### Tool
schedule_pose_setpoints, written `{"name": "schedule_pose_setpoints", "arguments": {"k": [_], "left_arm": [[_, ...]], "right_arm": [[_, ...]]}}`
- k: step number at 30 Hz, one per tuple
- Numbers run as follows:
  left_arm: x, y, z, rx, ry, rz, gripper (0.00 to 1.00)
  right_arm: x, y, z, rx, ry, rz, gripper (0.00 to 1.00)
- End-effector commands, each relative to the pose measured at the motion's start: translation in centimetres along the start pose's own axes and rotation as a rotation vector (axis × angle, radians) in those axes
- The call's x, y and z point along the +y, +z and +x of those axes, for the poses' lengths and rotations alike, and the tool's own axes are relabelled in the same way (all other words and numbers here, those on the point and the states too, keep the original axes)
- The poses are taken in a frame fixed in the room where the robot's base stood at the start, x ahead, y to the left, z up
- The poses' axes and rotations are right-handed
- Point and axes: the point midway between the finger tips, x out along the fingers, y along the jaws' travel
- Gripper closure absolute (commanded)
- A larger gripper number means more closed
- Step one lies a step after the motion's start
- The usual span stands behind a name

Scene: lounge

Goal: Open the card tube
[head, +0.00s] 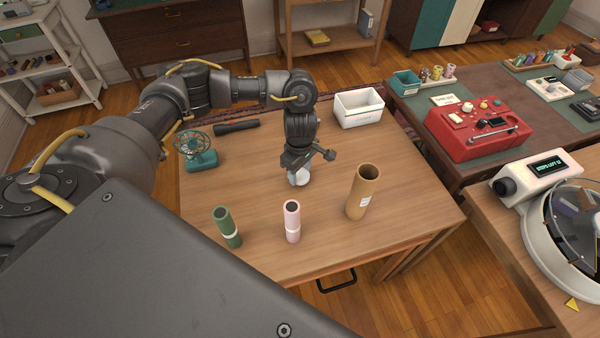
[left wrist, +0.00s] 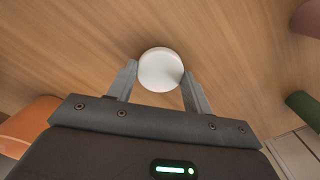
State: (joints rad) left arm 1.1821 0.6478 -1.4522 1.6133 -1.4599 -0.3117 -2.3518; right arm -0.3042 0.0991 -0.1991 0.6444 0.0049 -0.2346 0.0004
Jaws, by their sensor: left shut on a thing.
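The brown card tube (head: 361,194) stands upright near the front right of the wooden table, with a pale label on its side. Its top end is open and I see into its hollow inside. My left gripper (head: 301,172) is to the left of and behind the tube, pointing down. It is shut on a white round cap (head: 299,178). In the left wrist view the white cap (left wrist: 160,69) sits between the two fingertips (left wrist: 158,82). I cannot tell whether the cap touches the table. My right gripper is not in view.
A pink tube (head: 292,222) and a green tube (head: 228,228) stand at the table's front. A teal fan (head: 198,150), a black cylinder (head: 237,127) and a white bin (head: 359,108) are behind. The table (head: 250,187) has bare room between them.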

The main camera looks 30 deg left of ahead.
Motion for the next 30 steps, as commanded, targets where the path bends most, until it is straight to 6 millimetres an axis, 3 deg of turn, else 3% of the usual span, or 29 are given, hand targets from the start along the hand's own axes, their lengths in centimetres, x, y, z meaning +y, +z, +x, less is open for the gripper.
{"name": "schedule_pose_setpoints", "arguments": {"k": [3, 16, 17, 21, 30], "left_arm": [[-0.04, 0.0, 1.03, 0.0, -0.001, 0.0, 0.77], [0.0, -0.04, 1.5, 0.001, 0.0, 0.0, 0.77], [0.01, -0.04, 1.33, 0.001, 0.0, 0.0, 0.46], [0.0, -0.05, 1.31, 0.001, 0.0, 0.0, 0.28], [0.01, -0.05, 1.11, 0.001, 0.001, 0.0, 0.28]], "right_arm": [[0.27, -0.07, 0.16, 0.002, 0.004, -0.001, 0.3], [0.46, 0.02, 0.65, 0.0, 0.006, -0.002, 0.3], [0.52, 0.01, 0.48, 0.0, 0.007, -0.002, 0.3], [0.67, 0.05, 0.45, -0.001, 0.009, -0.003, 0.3], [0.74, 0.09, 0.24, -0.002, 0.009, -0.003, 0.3]]}}
